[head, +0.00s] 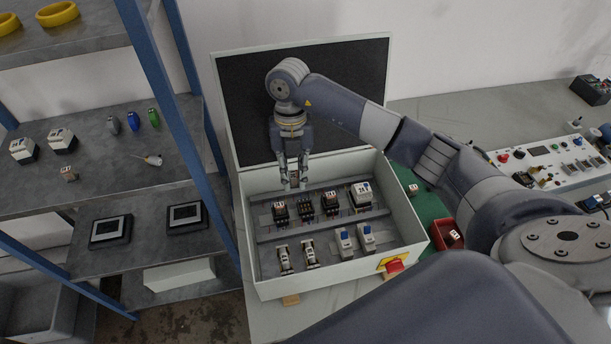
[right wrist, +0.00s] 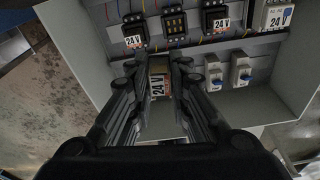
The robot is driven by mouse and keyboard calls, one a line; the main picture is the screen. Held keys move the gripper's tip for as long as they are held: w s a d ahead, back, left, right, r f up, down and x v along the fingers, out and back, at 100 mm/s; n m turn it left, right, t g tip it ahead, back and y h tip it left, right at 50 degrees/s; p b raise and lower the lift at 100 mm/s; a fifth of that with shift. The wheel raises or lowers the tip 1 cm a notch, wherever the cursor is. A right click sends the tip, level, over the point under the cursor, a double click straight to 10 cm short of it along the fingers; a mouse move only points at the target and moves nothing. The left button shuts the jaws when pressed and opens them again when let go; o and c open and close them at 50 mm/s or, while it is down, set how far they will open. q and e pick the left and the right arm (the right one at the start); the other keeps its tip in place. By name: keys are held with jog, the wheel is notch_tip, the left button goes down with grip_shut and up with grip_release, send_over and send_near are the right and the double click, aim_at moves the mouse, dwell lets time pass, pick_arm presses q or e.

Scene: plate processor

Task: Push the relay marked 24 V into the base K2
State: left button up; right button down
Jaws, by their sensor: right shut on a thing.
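My right gripper (head: 293,183) is shut on a relay (right wrist: 158,82) whose label reads 24 V, turned sideways in the right wrist view. The gripper holds it inside the open cabinet (head: 241,215), apart from the upper row of devices, near that row's left part. In that row an empty dark base (head: 305,208) stands between two seated relays. This base also shows in the right wrist view (right wrist: 174,23); I cannot read a K2 mark on it. The seated relays on its left (right wrist: 134,30) and right (right wrist: 215,18) also read 24 V. My left gripper is out of view.
A larger white 24 V unit (head: 362,194) ends the upper row. Several devices, including a blue-and-white one (head: 345,242), line the lower row. A red button (head: 394,267) is on the cabinet's front. A red bin (head: 446,236) and green mat (head: 424,204) lie to the right.

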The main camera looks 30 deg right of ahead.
jog(key=m, duration=0.3)
jog(key=shift+d+f+m+y+p, duration=0.3)
jog(key=shift+d+m+p, duration=0.05)
jog(key=shift+m, duration=0.05)
jog(key=f+m+b, duration=0.1)
jog(key=f+m, duration=0.2)
jog(key=m, duration=0.1)
jog(key=d+f+m+t+b, duration=0.1)
jog(key=f+m, duration=0.2)
jog(key=m, duration=0.1)
jog(key=d+f+m+t+b, duration=0.1)
jog(key=f+m, duration=0.2)
jog(key=m, duration=0.1)
jog(key=shift+s+d+m+y, duration=0.1)
jog(key=shift+s+m+y, duration=0.1)
jog(key=shift+m+y, duration=0.15)
jog(key=shift+p, duration=0.45)
dwell(1.1)
